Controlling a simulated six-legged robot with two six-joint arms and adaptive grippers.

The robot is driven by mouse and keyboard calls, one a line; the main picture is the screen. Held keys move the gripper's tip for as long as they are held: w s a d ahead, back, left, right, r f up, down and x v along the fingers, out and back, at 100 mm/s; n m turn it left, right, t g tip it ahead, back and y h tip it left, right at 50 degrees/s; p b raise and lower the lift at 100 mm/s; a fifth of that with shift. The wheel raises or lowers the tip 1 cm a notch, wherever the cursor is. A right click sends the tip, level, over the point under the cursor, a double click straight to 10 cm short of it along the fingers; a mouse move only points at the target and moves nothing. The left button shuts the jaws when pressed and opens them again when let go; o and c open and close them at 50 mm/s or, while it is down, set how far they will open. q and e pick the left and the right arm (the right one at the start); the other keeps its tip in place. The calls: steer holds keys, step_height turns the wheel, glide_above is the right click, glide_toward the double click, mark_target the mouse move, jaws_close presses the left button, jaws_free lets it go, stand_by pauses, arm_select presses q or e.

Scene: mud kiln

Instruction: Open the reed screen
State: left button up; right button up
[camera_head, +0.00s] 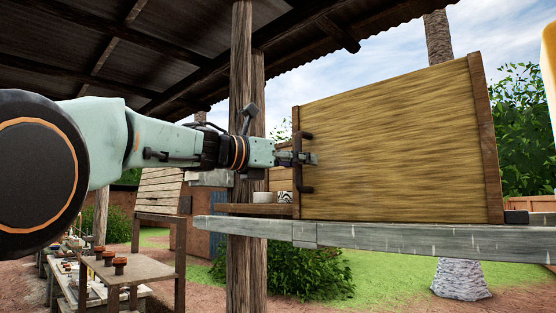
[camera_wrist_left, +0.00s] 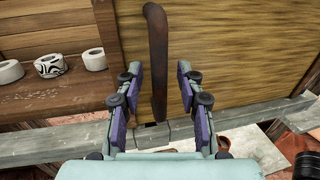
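The reed screen (camera_head: 400,150) is a straw-coloured panel with dark wooden side strips, standing upright on a grey beam at the right of the head view. It also fills the right of the left wrist view (camera_wrist_left: 235,50). Its dark upright handle (camera_wrist_left: 157,50) is near its left edge. My left gripper (camera_head: 308,158) is at this handle, partly hiding it in the head view. In the left wrist view the gripper (camera_wrist_left: 158,95) is open, with the handle between its fingers and a gap on each side. My right gripper is not in view.
A wooden shelf (camera_wrist_left: 50,98) with small white ring-shaped pieces, one striped (camera_wrist_left: 50,65), shows past the screen's left edge. The grey beam (camera_head: 400,236) runs below the screen. A wooden post (camera_head: 240,120) stands behind my left arm.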

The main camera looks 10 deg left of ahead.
arm_select(q)
steer(key=v, duration=1.2)
steer(key=shift+w+d, duration=0.15)
steer(key=shift+w, duration=0.05)
